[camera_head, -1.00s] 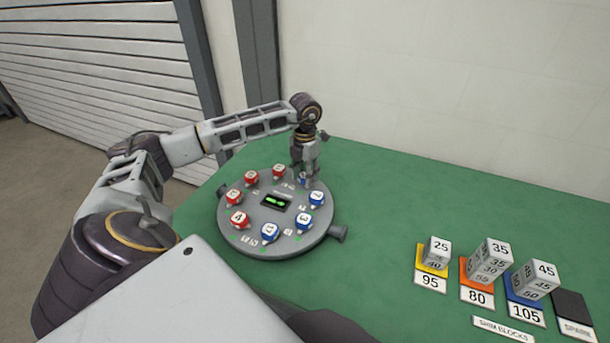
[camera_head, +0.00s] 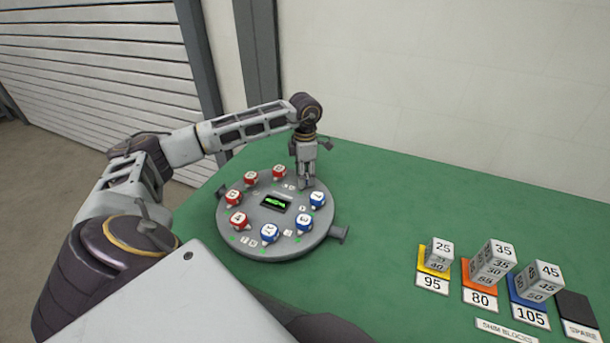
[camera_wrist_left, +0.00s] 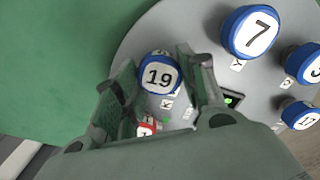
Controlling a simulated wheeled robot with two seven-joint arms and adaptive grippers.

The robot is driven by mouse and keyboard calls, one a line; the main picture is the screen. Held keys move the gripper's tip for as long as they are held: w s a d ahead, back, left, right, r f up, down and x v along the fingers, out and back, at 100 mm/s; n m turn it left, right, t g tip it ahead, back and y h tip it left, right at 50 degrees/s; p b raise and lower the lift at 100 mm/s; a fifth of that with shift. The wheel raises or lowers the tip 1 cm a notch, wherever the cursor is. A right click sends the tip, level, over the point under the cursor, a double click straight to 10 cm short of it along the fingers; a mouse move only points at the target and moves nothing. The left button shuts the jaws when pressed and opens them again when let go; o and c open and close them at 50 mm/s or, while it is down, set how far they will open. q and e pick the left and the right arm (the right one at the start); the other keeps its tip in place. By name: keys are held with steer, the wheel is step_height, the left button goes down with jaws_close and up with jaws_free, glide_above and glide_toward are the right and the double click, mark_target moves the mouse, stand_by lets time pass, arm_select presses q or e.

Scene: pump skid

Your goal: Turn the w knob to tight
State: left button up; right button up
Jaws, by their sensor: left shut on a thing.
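A round grey plate (camera_head: 243,249) carries a ring of red and blue numbered knobs with white tops. My left gripper (camera_head: 306,183) points down at its far right edge. In the left wrist view, the left gripper (camera_wrist_left: 158,72) is shut on a blue knob marked 19 (camera_wrist_left: 159,76), one finger on each side. A small letter tag (camera_wrist_left: 166,104) lies beside this knob, too small to read surely. In the head view the gripper mostly hides this knob. Blue knob 7 (camera_head: 317,200) is the nearest neighbour, also in the wrist view (camera_wrist_left: 250,32). The right gripper is not seen.
A small green-lit display (camera_head: 276,203) sits mid-plate. Several other blue and red knobs (camera_head: 239,220) surround it. Numbered shim blocks (camera_head: 492,262) stand on coloured pads at the right. The green table (camera_head: 390,200) between plate and blocks is clear.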

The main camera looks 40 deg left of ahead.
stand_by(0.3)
arm_select(q)
steer(key=o, duration=1)
step_height(320, 180, up, 12)
stand_by(0.6)
stand_by(0.6)
